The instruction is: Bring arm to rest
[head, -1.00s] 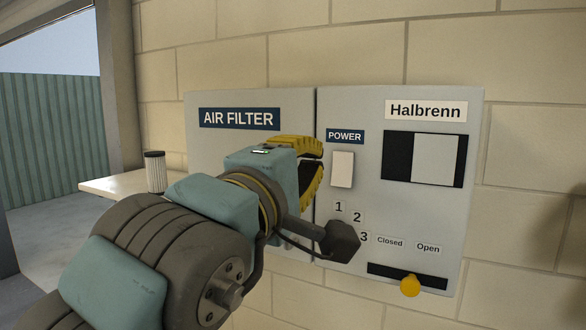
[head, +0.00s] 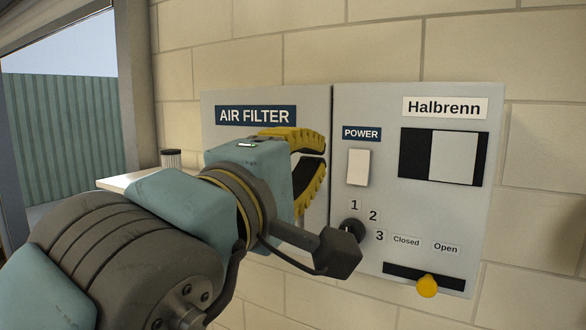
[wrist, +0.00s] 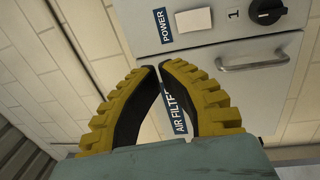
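My gripper (head: 325,156) has two curved yellow fingers, in front of the air filter door (head: 225,142) and left of the power switch in the head view. In the wrist view my gripper (wrist: 157,67) has its fingertips drawn together, with nothing seen between them. The "AIR FILTER" label (wrist: 179,115) shows through the hollow between the fingers. The gripper looks apart from the panel, though the exact distance cannot be told. My arm reaches in from the lower left and hides the lower part of the filter door.
The Halbrenn panel (head: 390,215) has a white power switch (head: 358,167), a dark dial (head: 353,229) partly behind my wrist, and a yellow slider knob (head: 427,286) below "Open". A bar handle (wrist: 253,61) shows in the wrist view. A ribbed cylinder (head: 171,159) stands on a ledge (head: 120,181) at left.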

